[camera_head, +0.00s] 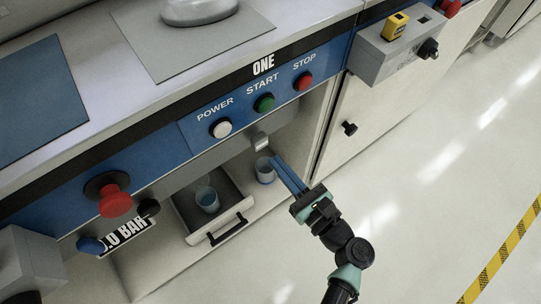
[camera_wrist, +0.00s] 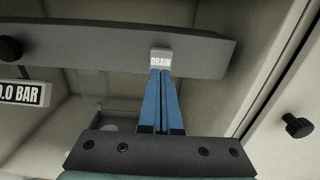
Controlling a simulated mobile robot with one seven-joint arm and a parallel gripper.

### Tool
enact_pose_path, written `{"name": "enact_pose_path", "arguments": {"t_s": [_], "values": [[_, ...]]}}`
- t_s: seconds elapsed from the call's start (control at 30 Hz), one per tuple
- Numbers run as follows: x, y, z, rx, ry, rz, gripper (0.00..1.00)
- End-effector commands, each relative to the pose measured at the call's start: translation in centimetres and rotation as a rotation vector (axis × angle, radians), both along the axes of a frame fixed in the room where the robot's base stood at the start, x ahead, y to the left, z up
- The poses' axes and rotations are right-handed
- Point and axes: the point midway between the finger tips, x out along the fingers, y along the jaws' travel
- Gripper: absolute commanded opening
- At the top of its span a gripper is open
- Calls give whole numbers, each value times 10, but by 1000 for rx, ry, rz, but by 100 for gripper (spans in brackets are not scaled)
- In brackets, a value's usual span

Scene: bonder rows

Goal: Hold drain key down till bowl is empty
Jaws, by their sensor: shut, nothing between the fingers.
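The drain key is a small pale block marked DRAIN (camera_wrist: 160,59) on the front of a grey bar. In the head view a pale block (camera_head: 261,142) on the bar below the START button appears to be the same key. My gripper (camera_wrist: 161,72) is shut and empty, its blue fingertips at the key's lower edge; I cannot tell whether they touch or press it. In the head view my gripper (camera_head: 277,160) reaches in from the lower right. A clear cup-like vessel (camera_head: 265,172) with bluish contents, possibly the bowl, is just left of the fingers.
An open drawer (camera_head: 240,206) holds another clear vessel (camera_head: 207,199) with bluish liquid. A gauge reads 0.0 BAR (camera_wrist: 22,93). POWER (camera_head: 221,128), START (camera_head: 264,103) and STOP (camera_head: 303,81) buttons line the blue panel above. A cabinet door with a black knob (camera_head: 349,128) stands right. The floor is clear.

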Motion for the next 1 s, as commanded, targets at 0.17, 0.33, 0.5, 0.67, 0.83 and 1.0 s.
{"name": "enact_pose_path", "arguments": {"t_s": [0.17, 0.33, 0.5, 0.67, 0.83, 1.0], "values": [[21, 15, -2, 0, -1, 1, 0], [29, 21, -1, 0, 0, 0, 0], [30, 22, 0, 0, 1, -1, 0], [30, 22, 0, -1, 1, -1, 0], [42, 30, 2, 0, 0, 3, 0], [51, 38, 1, -3, -1, 4, 0]]}}
